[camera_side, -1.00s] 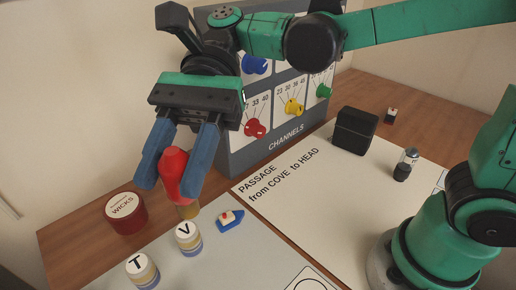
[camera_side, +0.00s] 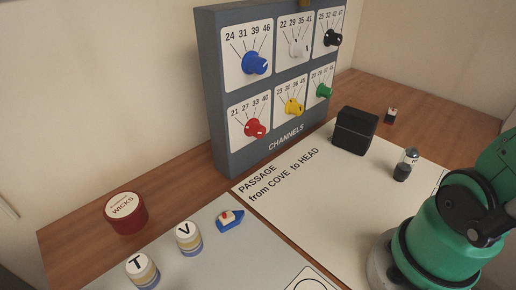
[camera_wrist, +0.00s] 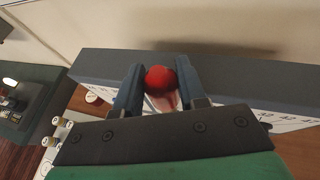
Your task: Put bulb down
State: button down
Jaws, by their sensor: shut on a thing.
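My gripper (camera_wrist: 160,68) shows in the wrist view, its two blue-grey fingers shut on the red bulb (camera_wrist: 160,78). In the side view my gripper is out of the picture. A small tan tip at the top edge above the panel (camera_side: 216,100) may be the bulb's lower end.
The red WICKS tin (camera_side: 127,214) stands on the wooden table, left of the T cylinder (camera_side: 142,270) and V cylinder (camera_side: 189,238). A toy boat (camera_side: 230,221), black box (camera_side: 354,131) and small bottle (camera_side: 405,165) stand farther right. The passage sheet (camera_side: 290,200) has bare room.

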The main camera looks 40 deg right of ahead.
jog(key=d+f+m+h, duration=0.2)
jog(key=d, duration=0.3)
jog(key=s+d+f+m+h, duration=0.1)
jog(key=d+m+h, duration=0.1)
jog(key=d, duration=0.3)
jog(key=s+d+f+m+h, duration=0.1)
jog(key=d+f+m+h, duration=0.1)
jog(key=d, duration=0.3)
jog(key=shift+f+h, duration=0.3)
jog(key=shift+h, duration=0.3)
jog(key=s+d+f+m+h, duration=0.25)
jog(key=d+f, duration=0.45)
jog(key=d, duration=0.5)
jog(key=shift+m+g+h, duration=0.35)
jog(key=shift+g, duration=0.05)
jog(key=shift+w+a+f, duration=0.1)
jog(key=shift+w+f, duration=0.05)
jog(key=shift+f, duration=3.25)
jog(key=shift+w+f, duration=0.2)
jog(key=shift+f, duration=3.25)
jog(key=shift+w+a+f, duration=0.1)
jog(key=shift+w+f, duration=0.05)
jog(key=shift+f, duration=3.25)
jog(key=shift+c, duration=2.4)
grip_release()
jog(key=shift+f, duration=0.15)
